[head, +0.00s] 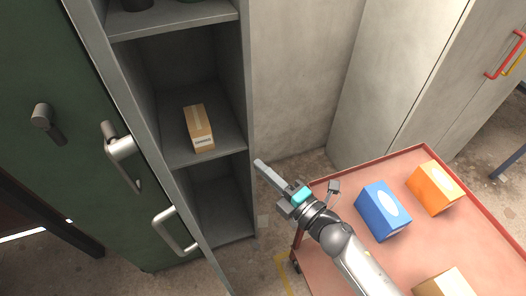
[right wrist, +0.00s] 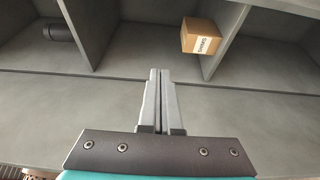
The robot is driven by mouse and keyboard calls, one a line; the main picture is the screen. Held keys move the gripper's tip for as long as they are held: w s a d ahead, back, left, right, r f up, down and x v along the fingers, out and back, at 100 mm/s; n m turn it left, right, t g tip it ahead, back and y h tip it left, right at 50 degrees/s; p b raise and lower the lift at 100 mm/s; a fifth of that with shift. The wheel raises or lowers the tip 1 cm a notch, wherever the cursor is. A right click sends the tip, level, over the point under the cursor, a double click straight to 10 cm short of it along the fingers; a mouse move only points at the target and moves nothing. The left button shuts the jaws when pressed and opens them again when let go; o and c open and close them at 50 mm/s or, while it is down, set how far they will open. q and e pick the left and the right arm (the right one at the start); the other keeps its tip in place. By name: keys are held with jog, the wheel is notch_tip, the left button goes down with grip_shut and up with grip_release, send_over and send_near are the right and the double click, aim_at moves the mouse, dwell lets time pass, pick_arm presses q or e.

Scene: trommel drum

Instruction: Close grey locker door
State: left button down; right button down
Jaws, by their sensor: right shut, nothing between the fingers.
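The grey locker (head: 250,75) stands open-fronted in the head view, with its shelves showing. Its grey door (head: 148,158) appears as a narrow strip at the left, seen nearly edge-on and standing open. A silver bar handle (head: 168,238) shows beside the door's left edge. My right gripper (head: 262,167) is shut and empty, to the right of the locker opening and apart from the door. In the right wrist view its closed fingers (right wrist: 160,78) point toward the shelf compartments. My left gripper is not in view.
A cardboard box (head: 199,128) sits on the locker's middle shelf. A dark green panel with handles (head: 60,190) fills the left. A red-rimmed cart (head: 475,235) with blue (head: 380,212) and orange (head: 434,186) boxes stands at right. A pale cabinet (head: 390,70) is behind.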

jog(key=shift+w, duration=2.25)
